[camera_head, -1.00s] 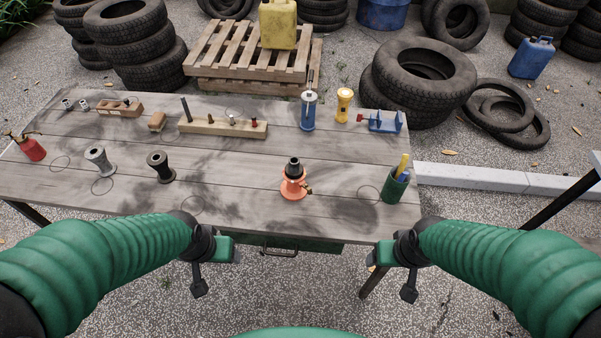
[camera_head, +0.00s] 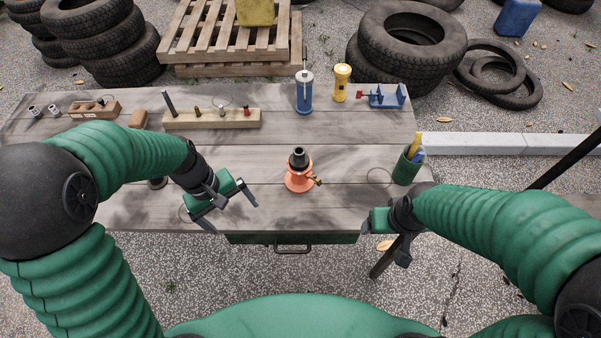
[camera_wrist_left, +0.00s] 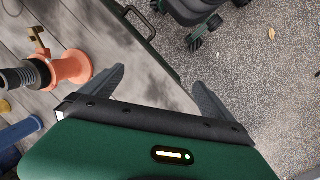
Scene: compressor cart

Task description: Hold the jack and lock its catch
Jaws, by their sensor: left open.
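The jack (camera_head: 299,177) is a small orange stand with a flared base and a black top, upright on the wooden table. Its brass catch (camera_head: 318,181) sticks out at the lower right; whether it is locked I cannot tell. In the left wrist view the jack (camera_wrist_left: 72,67) lies at the left edge, with the brass catch (camera_wrist_left: 36,34) above it. My left gripper (camera_head: 230,213) is open and empty, left of the jack and apart from it. Its fingers (camera_wrist_left: 158,76) spread wide in the wrist view. My right gripper (camera_head: 376,222) hangs by the table's front right edge; its jaw opening is unclear.
A green cup (camera_head: 405,168) with pens stands right of the jack. A blue cylinder (camera_head: 304,94), yellow flashlight (camera_head: 341,82), blue vise (camera_head: 386,97) and wooden peg block (camera_head: 213,118) stand along the back. A drawer handle (camera_head: 293,248) juts below the front edge.

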